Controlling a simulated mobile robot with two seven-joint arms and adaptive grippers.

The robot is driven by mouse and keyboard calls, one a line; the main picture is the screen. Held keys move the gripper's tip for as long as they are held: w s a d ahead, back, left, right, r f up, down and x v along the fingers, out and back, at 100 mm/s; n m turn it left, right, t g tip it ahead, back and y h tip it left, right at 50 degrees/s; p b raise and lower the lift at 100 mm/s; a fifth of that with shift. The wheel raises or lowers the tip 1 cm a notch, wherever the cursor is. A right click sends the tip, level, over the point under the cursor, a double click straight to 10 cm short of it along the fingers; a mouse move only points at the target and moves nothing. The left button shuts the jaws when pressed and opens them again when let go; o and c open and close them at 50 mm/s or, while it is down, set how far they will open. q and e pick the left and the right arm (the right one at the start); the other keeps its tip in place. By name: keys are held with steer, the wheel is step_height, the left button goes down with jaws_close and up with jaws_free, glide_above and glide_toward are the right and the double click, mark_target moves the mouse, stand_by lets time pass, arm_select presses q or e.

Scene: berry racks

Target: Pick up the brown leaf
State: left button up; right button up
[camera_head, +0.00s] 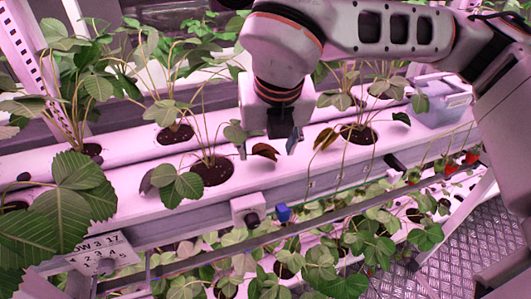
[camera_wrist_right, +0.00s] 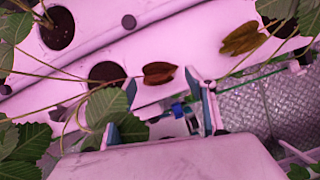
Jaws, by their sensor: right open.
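A small reddish-brown leaf (camera_head: 265,151) lies on the white gutter, right of a planting hole. It also shows in the right wrist view (camera_wrist_right: 158,74), just beyond and between the fingertips. My right gripper (camera_head: 268,148) is open above the gutter, with one finger on each side of this leaf; its fingers also frame the lower middle of the right wrist view (camera_wrist_right: 162,88). I cannot tell whether they touch the leaf. My left gripper is not in view.
Strawberry plants (camera_head: 190,120) with thin stems rise from holes on both sides of the right gripper. A blue knob (camera_head: 283,212) and a white block (camera_head: 248,209) sit on the gutter's front. A clear bin (camera_head: 440,103) stands at the right. More plants grow below.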

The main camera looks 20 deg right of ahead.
steer(key=shift+x, duration=1.1)
steer(key=c, duration=0.7)
steer(key=shift+c, duration=0.2)
steer(key=shift+r, duration=0.1)
